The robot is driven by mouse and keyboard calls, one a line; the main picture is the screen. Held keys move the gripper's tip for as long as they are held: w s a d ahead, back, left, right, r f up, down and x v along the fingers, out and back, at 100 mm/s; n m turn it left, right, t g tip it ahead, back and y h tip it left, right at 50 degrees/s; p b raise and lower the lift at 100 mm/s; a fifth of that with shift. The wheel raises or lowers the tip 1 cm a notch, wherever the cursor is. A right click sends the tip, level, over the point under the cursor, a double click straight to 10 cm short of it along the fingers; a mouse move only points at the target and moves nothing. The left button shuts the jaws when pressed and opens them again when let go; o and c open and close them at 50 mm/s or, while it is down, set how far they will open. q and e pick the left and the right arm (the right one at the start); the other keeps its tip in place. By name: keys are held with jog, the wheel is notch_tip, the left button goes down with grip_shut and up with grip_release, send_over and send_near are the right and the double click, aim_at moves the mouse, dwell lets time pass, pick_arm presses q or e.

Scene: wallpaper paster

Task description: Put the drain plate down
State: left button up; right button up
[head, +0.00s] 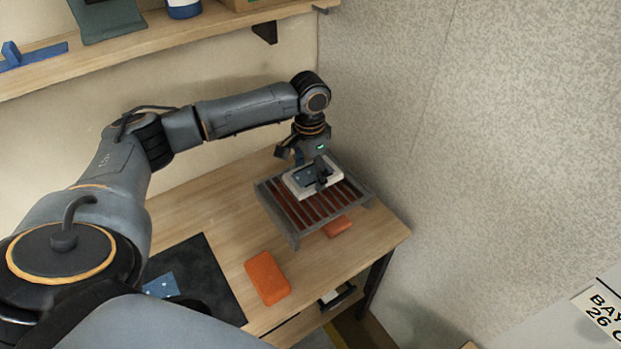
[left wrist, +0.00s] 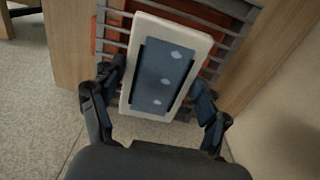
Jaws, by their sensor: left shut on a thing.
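The drain plate looks to be the pale, white-rimmed rectangular plate (head: 331,182) with a blue-grey inset panel. In the left wrist view the plate (left wrist: 202,44) lies between my fingers, its panel (left wrist: 160,80) bearing several pale spots. My left gripper (head: 311,173) is shut on it, a finger at each long side; the gripper also shows in the left wrist view (left wrist: 158,97). The plate is over a grey slatted rack (head: 277,208). I cannot tell whether it touches the slats. My right gripper is not in view.
The rack stands near the wooden table's (head: 200,215) right corner, beside the wall. An orange block (head: 267,278) lies in front; another (head: 338,226) is partly under the rack. A dark mat (head: 210,265) lies left. A shelf (head: 150,45) runs above. Bare tabletop shows left of the rack.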

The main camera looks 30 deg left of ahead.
aim_at(310, 172)
pick_arm(q)
jog(key=shift+w+a+f, duration=0.15)
jog(key=shift+w+f, duration=0.25)
jog(key=shift+f, duration=0.15)
jog(key=shift+f+p, duration=0.35)
jog(key=shift+f, duration=1.25)
jog(key=o, duration=1.3)
jog(key=shift+f, duration=0.1)
notch_tip(310, 172, up, 12)
jog(key=shift+r+b, duration=0.15)
jog(key=shift+b, duration=0.4)
